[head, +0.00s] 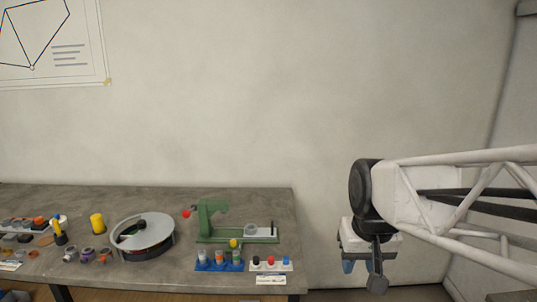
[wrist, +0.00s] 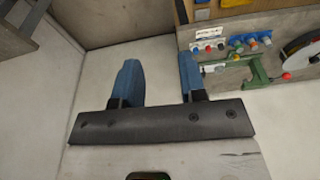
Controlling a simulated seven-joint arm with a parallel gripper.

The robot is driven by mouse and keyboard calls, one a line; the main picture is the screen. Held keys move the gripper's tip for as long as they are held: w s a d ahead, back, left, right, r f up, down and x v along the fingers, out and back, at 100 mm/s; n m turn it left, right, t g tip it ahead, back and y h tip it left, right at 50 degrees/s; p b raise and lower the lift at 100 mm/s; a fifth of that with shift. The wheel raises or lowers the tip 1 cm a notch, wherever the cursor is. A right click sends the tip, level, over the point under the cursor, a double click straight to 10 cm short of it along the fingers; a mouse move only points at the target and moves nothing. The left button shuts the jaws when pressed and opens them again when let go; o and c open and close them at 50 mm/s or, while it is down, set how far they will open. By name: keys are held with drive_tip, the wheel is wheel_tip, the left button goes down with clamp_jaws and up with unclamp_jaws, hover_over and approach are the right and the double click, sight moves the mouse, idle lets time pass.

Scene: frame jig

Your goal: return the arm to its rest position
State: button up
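My gripper (head: 367,268) hangs at the right in the head view, pointing down, clear of the workbench's right end. In the wrist view my gripper (wrist: 158,64) shows two blue fingers standing apart with an empty gap between them. It is open and holds nothing. My white arm comes in from the right edge of the head view. The floor below the gripper is bare in the wrist view.
The grey workbench (head: 190,278) fills the lower left. It bears a green jig (head: 211,221), a round turntable (head: 143,236), a blue rack (head: 219,261), a white rack (head: 271,264) and a yellow cylinder (head: 97,223). Walls stand behind and at the right.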

drive_tip(key=s+d+f, duration=0.1)
drive_tip(key=s+f, duration=0.2)
drive_tip(key=s, duration=0.7)
drive_tip(key=shift+d, duration=0.15)
